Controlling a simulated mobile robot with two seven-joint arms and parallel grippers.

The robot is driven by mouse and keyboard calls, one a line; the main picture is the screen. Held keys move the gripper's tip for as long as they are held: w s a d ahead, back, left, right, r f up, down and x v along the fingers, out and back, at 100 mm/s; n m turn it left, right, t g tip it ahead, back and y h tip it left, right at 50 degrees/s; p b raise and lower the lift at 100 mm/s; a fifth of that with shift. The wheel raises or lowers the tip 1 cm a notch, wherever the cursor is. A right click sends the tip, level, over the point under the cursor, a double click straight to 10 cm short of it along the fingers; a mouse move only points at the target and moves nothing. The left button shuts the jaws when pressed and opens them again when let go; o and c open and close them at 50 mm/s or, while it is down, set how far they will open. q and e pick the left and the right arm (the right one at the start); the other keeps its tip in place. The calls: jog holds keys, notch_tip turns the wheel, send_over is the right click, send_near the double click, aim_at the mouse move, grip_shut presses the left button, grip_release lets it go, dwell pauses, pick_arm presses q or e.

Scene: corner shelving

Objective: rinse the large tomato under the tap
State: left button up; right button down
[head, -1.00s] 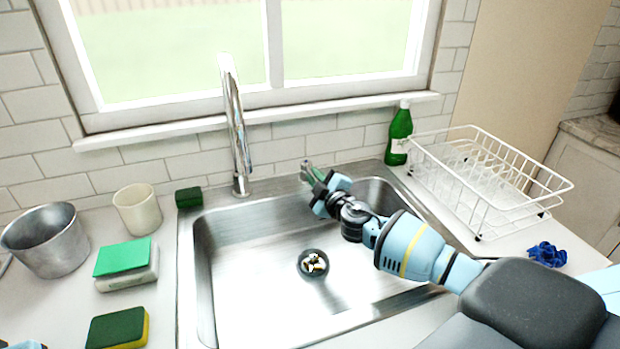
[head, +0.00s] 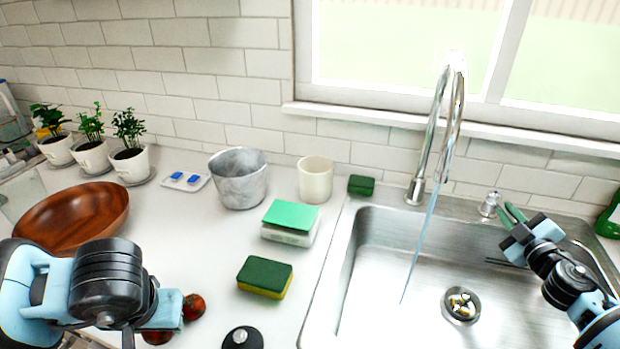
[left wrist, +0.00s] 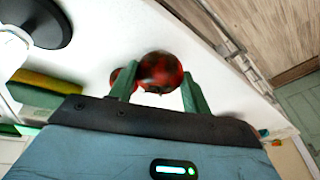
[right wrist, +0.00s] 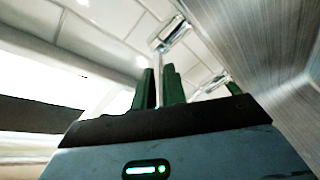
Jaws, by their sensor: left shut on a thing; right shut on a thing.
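The large tomato (left wrist: 160,72) is dark red and sits between the green fingers of my left gripper (left wrist: 160,90), which is shut on it. In the head view the large tomato (head: 157,337) is mostly hidden below my left gripper (head: 165,312), low over the counter. A smaller tomato (head: 193,307) lies beside it. The chrome tap (head: 440,130) arches over the sink (head: 380,270), and a thin stream of water (head: 418,250) runs from it. My right gripper (head: 512,214) is shut on the tap handle (head: 490,204) behind the sink; its fingers (right wrist: 158,90) are close together in the right wrist view.
A wooden bowl (head: 75,215) is farther left.

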jog(key=shift+f, duration=0.15)
jog(key=c, duration=1.4)
grip_release()
jog(key=shift+c, duration=0.2)
jog(key=shift+s, duration=0.1)
pick_arm(q)
jog(key=shift+f, duration=0.15)
pick_arm(e)
jog(key=s, duration=1.2)
jog(key=shift+a, duration=0.25)
pick_arm(q)
jog(key=shift+a, duration=0.1)
